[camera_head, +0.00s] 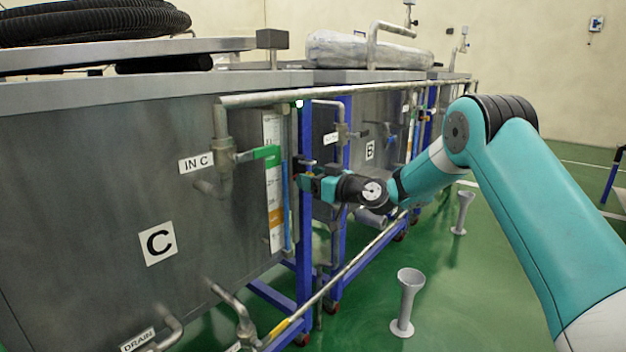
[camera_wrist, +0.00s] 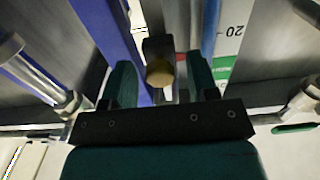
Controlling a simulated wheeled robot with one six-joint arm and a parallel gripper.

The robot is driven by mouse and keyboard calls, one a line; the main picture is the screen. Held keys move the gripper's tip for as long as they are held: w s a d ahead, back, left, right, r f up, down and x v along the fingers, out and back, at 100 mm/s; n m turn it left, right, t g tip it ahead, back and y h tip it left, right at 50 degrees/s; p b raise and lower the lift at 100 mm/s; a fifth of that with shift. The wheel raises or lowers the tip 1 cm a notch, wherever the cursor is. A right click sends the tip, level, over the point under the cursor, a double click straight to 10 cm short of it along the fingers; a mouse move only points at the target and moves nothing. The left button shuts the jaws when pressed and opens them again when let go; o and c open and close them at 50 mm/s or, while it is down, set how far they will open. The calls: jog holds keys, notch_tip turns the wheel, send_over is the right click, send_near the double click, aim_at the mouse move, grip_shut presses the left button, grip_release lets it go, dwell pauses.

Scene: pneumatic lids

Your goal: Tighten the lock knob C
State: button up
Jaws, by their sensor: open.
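Tank C is the grey metal tank with the "C" label (camera_head: 158,243) at the left of the head view. My gripper (camera_head: 301,179) is at the tank's right edge, beside the level gauge (camera_head: 273,180) and the blue post. In the wrist view my gripper (camera_wrist: 161,66) is open, with its two teal fingers apart. A dark block with a round, brass-coloured knob end (camera_wrist: 160,73) shows between the fingers. I see no clear contact with either finger. In the head view my gripper hides most of this spot.
The green-handled inlet valve (camera_head: 258,154) sticks out left of my gripper, under a horizontal pipe (camera_head: 350,94). Tank B (camera_head: 370,150) stands behind. A low pipe (camera_head: 345,268) runs along the front. Grey funnel stands (camera_head: 405,300) are on the green floor.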

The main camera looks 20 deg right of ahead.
jog(key=shift+c, duration=0.2)
jog(key=c, duration=0.9)
jog(key=shift+m, duration=0.8)
jog(key=o, duration=0.9)
jog(key=shift+o, duration=0.2)
jog(key=v, duration=1.7)
jog(key=shift+s+d+p, duration=0.2)
jog(key=shift+p, duration=0.15)
